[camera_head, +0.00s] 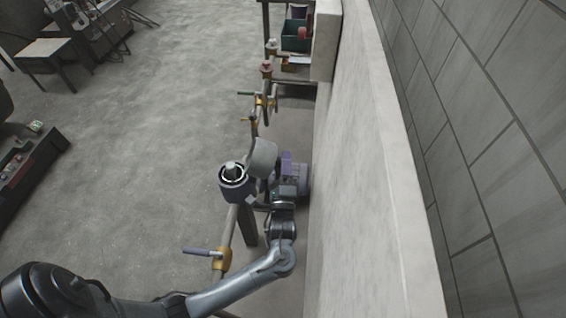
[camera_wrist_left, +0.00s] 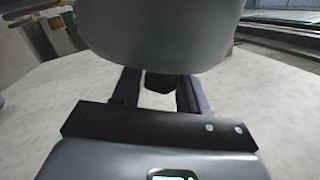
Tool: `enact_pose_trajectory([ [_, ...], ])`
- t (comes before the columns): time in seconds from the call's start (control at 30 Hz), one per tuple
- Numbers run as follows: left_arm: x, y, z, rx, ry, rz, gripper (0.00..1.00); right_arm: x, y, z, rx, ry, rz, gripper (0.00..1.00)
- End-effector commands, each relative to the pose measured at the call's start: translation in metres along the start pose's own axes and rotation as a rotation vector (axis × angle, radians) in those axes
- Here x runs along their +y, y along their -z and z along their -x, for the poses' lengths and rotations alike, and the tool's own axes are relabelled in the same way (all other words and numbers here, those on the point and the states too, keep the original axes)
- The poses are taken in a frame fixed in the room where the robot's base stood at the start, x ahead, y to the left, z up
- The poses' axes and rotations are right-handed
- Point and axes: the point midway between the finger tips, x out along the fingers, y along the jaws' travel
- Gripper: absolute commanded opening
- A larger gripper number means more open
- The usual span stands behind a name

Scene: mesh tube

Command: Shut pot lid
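The pot (camera_head: 235,190) is a dark, round body with a pale rim, fixed on the pipe line. Its top is open, and a pale piece shows inside. The grey round lid (camera_head: 263,158) stands tilted up at the pot's right side. My left gripper (camera_head: 287,166) is to the right of the lid, on the wall side. In the left wrist view the lid (camera_wrist_left: 165,35) fills the upper middle, in front of the gripper (camera_wrist_left: 160,95). The two fingers are apart, with a small dark block between or beyond them. Contact is unclear. My right gripper is out of view.
A pale wall (camera_head: 365,170) runs close along the right of my arm. A pipe with a valve handle (camera_head: 200,251) lies in front of the pot, and more valves (camera_head: 262,101) stand behind it. A green crate (camera_head: 296,36) is at the back. The grey floor on the left is open.

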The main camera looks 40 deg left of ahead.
Motion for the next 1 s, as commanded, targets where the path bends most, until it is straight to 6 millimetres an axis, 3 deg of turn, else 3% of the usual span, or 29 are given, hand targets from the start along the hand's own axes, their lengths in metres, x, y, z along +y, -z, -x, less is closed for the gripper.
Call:
enact_pose_trajectory([
  [0.03, 0.000, 0.000, 0.000, 0.000, 0.000, 0.000, 0.35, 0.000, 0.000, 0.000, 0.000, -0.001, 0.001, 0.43],
  [0.27, 0.000, 0.000, 0.000, 0.000, 0.000, 0.000, 0.00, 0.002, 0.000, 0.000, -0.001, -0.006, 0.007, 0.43],
  [0.67, -0.004, -0.003, -0.002, -0.008, -0.007, 0.029, 0.00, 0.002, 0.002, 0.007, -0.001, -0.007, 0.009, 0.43],
  [1.0, -0.019, -0.022, -0.009, -0.062, -0.049, 0.217, 0.00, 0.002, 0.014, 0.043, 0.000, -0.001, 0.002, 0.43],
])
